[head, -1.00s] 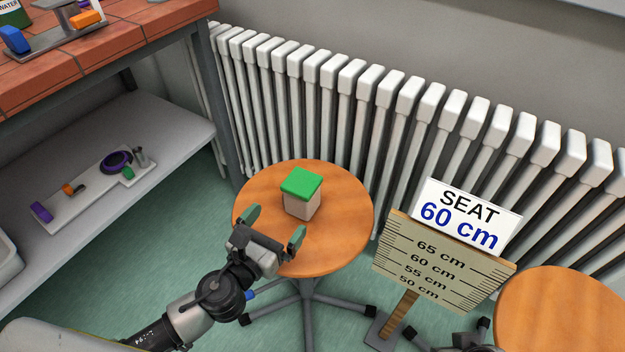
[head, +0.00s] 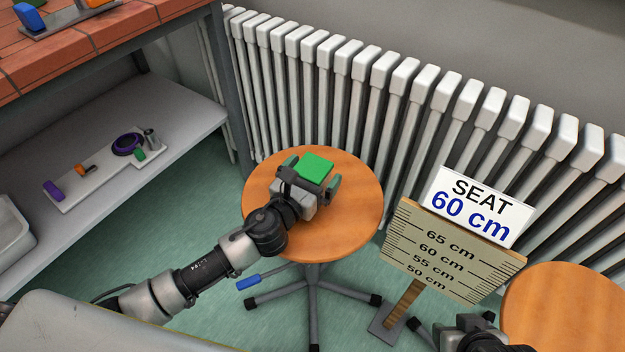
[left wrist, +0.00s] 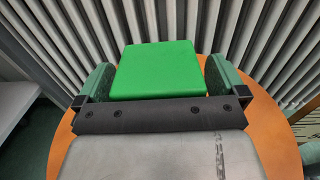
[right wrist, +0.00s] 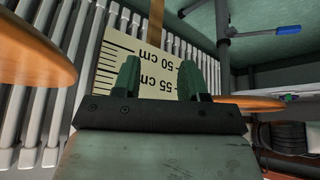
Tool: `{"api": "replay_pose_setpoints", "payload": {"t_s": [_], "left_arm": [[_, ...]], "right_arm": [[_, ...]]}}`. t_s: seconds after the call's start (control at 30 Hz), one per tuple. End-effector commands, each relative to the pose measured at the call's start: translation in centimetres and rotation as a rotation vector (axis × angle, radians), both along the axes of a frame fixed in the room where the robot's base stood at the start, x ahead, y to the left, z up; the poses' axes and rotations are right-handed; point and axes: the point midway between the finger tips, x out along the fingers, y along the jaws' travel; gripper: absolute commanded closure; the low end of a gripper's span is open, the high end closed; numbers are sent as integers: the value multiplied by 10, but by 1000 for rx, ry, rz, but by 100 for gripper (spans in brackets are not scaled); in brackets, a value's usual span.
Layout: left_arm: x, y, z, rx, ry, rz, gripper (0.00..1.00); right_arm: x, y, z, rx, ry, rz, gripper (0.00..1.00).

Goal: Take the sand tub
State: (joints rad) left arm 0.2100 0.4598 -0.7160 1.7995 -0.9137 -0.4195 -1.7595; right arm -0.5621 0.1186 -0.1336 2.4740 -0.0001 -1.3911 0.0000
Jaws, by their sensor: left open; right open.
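The sand tub, with a green lid (head: 315,167), stands on the round wooden stool seat (head: 355,215). My left gripper (head: 311,172) is open around it, one finger on each side. In the left wrist view the green lid (left wrist: 157,70) lies between the two open fingers (left wrist: 158,85), with a small gap on each side. The tub's body is hidden below the lid and behind my gripper. My right gripper (right wrist: 160,78) is open and empty in the right wrist view, facing the height board; only part of my right arm shows at the bottom of the head view.
A height board (head: 440,250) with a "SEAT 60 cm" sign (head: 482,207) stands right of the stool. A second stool (head: 575,305) is at the lower right. A white radiator (head: 400,110) runs close behind. A tiled bench (head: 100,40) with a lower shelf (head: 190,115) is at left.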

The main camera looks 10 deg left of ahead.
Motion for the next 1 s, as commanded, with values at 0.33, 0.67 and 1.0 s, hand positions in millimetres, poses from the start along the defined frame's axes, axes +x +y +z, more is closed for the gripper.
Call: {"api": "replay_pose_setpoints", "payload": {"t_s": [0.33, 0.67, 1.0], "left_arm": [[0, 0, 0, 0, 0, 0, 40], [0, 0, 1, -1, -2, 0, 59], [0, 1, 18, 0, -4, 0, 59]], "right_arm": [[0, 0, 0, 0, 1, 0, 57], [0, 0, 0, -1, 1, -1, 57], [-22, -6, 1, -26, 130, -10, 57]]}}
